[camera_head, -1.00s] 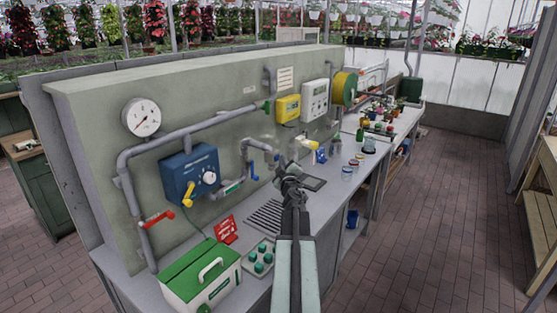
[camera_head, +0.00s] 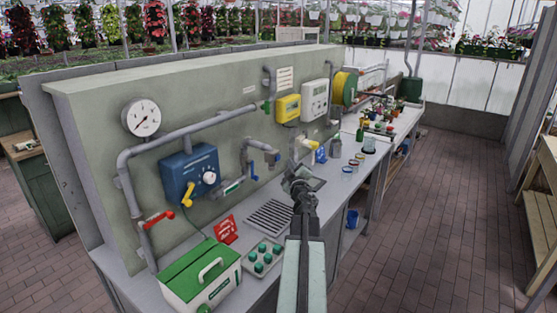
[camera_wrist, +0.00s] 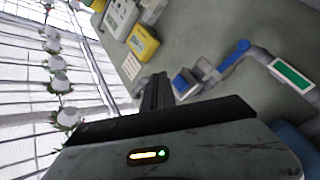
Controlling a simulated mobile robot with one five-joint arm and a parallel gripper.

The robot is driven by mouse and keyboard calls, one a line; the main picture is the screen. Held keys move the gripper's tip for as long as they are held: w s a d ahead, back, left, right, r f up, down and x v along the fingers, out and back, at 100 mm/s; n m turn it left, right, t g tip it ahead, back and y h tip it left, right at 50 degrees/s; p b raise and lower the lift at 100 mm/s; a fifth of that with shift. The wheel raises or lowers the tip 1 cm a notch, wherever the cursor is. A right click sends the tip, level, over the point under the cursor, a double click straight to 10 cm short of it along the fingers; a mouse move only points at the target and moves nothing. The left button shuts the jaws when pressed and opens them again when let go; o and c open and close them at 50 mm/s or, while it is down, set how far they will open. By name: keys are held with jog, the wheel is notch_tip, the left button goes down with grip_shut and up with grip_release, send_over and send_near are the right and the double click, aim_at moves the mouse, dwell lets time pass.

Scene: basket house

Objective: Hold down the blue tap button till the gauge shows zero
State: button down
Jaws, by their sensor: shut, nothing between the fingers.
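The grey tap (camera_head: 265,150) stands out from the wall panel on a bent pipe. Its blue button (camera_wrist: 184,83) shows at the tap's end in the wrist view, right of my fingertips. My gripper (camera_head: 291,178) is shut and empty, right of and below the tap in the head view. The fingers also show together in the wrist view (camera_wrist: 158,77), apart from the button. The round white gauge (camera_head: 141,117) hangs at the panel's upper left. Its dark needle is too small to read surely.
A blue lever (camera_head: 253,172) sits on the pipe beside the tap. A blue box with a yellow handle (camera_head: 187,194) is to the left. A yellow nozzle (camera_head: 311,143) and small jars (camera_head: 347,172) stand to the right. A drain grate (camera_head: 270,218) lies below the tap.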

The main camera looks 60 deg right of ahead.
jog(key=s, duration=0.2)
jog(key=shift+s, duration=0.35)
